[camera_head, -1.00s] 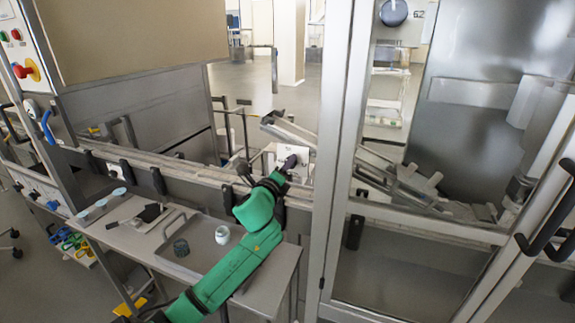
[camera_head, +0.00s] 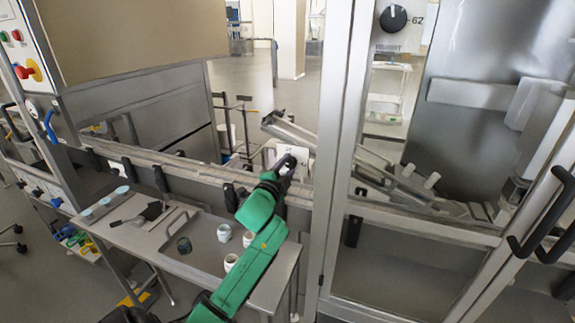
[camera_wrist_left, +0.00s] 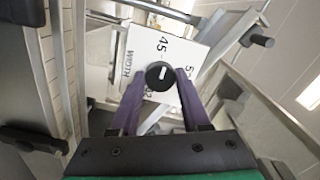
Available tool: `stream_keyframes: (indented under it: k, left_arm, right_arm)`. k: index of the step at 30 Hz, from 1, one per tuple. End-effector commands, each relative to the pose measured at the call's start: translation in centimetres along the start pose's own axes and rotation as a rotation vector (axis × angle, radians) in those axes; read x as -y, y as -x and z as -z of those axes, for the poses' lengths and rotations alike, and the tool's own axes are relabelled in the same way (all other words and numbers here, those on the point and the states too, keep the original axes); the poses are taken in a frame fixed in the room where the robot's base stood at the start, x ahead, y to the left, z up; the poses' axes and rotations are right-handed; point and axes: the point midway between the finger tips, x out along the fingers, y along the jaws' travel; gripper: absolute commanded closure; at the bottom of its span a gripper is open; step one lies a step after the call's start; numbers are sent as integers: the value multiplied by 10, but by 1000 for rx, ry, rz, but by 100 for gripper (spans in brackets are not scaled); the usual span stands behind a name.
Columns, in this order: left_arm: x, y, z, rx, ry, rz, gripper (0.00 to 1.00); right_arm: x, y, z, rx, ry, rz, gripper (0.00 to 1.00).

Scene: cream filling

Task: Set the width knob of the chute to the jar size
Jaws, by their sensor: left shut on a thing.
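The width knob (camera_wrist_left: 160,75) is black and round with a white pointer mark. It sits on a white plate (camera_wrist_left: 140,50) printed WIDTH, with 45 readable and other numbers partly covered. The pointer slants up to the right in the left wrist view, toward the partly covered number starting with 5. My left gripper (camera_wrist_left: 158,82) is shut on the knob, one purple finger on each side. In the head view my left gripper (camera_head: 288,165) is at the white plate (camera_head: 298,156) by the chute (camera_head: 290,130). My right gripper is not in view.
White jars (camera_head: 224,232) and a dark jar (camera_head: 184,245) stand on a tray (camera_head: 205,262) beside my left arm. A black dial (camera_head: 393,18) marked 62 is at the top right. A door frame (camera_head: 340,150) stands right of my gripper.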

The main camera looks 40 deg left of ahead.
Motion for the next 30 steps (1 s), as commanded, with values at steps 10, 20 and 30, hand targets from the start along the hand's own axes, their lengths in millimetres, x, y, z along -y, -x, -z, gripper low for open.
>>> stream_keyframes:
  k: [10, 20, 30]
  left_arm:
    - [-2, 0, -1, 3, 183, -5, 100]
    - [-4, 0, -1, 4, 229, -6, 100]
    - [-4, 0, -1, 4, 229, -7, 31]
  right_arm:
    - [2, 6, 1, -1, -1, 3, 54]
    - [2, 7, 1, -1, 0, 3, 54]
    - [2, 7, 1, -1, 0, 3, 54]
